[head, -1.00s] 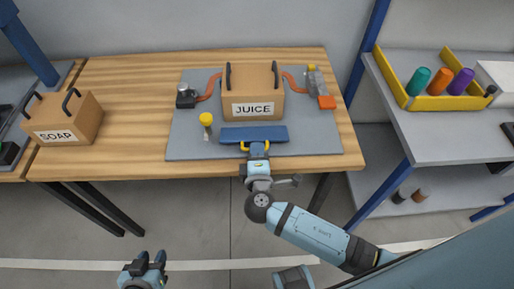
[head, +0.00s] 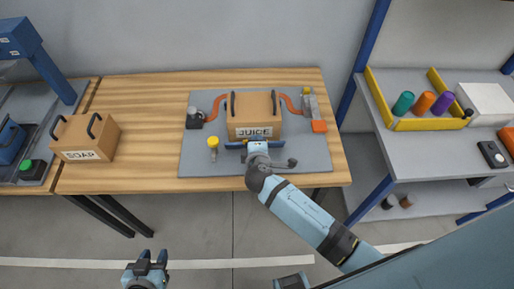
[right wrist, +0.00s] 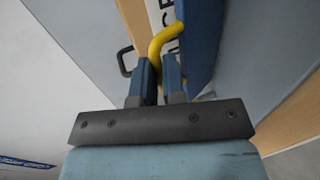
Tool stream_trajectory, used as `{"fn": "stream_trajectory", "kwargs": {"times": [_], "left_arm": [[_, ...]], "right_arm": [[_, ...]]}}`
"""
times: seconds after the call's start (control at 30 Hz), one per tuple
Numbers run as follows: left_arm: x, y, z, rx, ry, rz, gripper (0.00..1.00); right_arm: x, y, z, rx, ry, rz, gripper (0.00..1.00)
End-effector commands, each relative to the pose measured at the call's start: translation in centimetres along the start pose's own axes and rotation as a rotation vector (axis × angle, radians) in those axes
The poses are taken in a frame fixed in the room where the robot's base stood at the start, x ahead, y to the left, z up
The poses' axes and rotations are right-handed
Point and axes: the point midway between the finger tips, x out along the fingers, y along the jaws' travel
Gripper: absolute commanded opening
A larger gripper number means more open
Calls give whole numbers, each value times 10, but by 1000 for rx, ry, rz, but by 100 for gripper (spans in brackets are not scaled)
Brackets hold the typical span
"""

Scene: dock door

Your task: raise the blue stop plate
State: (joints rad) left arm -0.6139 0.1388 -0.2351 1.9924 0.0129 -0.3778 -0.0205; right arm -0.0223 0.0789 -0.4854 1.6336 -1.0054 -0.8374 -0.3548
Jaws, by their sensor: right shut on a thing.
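The blue stop plate (head: 236,145) stands on edge in front of the juice box (head: 254,112) and shows as a thin strip from above. In the right wrist view the plate (right wrist: 203,40) fills the space beside the fingers, with its yellow handle (right wrist: 163,40) at the jaws. My right gripper (right wrist: 160,82) is shut on this handle; in the head view the right gripper (head: 257,147) is at the plate's front, partly hiding it. My left gripper (head: 152,258) is open and empty, low in the head view, away from the table.
The grey base board (head: 195,165) also carries a yellow-topped post (head: 213,148), a dark fitting (head: 194,118) and an orange-ended clamp (head: 315,115). A soap box (head: 85,138) stands at the left. A yellow tray (head: 420,124) with bottles is on the right shelf.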

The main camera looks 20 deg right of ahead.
Motion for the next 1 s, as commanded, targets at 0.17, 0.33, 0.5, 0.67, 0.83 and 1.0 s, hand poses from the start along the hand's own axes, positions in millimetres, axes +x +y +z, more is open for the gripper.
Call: {"fn": "stream_trajectory", "kwargs": {"times": [0.17, 0.33, 0.5, 0.67, 0.83, 1.0], "left_arm": [[-3, 0, -4, 1, 1, -1, 38], [-4, -2, -5, 2, 3, -4, 38], [-4, -3, -6, 1, 2, -7, 38], [-5, -3, -6, 1, 1, -7, 38], [-5, -3, -6, 1, 1, -7, 38], [-5, -2, -6, 0, 1, -6, 38]], "right_arm": [[11, 12, 0, -3, 0, 3, 0], [20, 19, 0, -5, 1, 5, 0], [26, 22, 0, -5, 0, 5, 0], [29, 24, 0, -4, 1, 7, 0], [30, 26, 0, -4, 2, 9, 0], [30, 26, -1, -4, 2, 10, 0]]}}
